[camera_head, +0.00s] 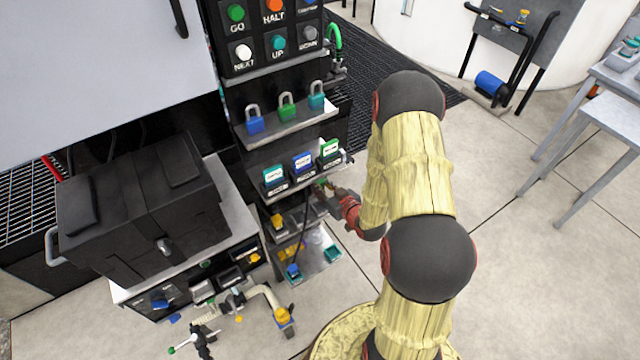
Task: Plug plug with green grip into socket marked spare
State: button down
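My gripper (328,194) is small in the view, at the right end of the lower shelves of the dark rack, below the green-topped unit (329,149). My arm reaches to it from the right. A small patch of green shows at the fingertips and may be the plug's green grip; I cannot tell whether the fingers are shut on it. Labelled units with teal (273,176), blue (303,163) and green tops stand in a row on the shelf above. Their labels are too small to read, so I cannot pick out the socket marked spare.
A yellow plug-like piece (278,221) sits on the shelf below the units. A dark cable hangs towards a blue piece (293,271) on the bottom tray, beside a teal piece (332,254). Padlocks (287,107) stand higher up. A black case (142,215) fills the left.

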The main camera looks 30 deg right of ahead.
jog(key=shift+f+b, duration=3.1)
jog(key=shift+f, duration=0.9)
jog(key=c, duration=1.7)
grip_release()
jog(key=shift+o, duration=0.6)
jog(key=shift+s, duration=0.1)
jog(key=v, duration=1.1)
jog(key=shift+s+r, duration=0.15)
jog(key=shift+s, duration=0.25)
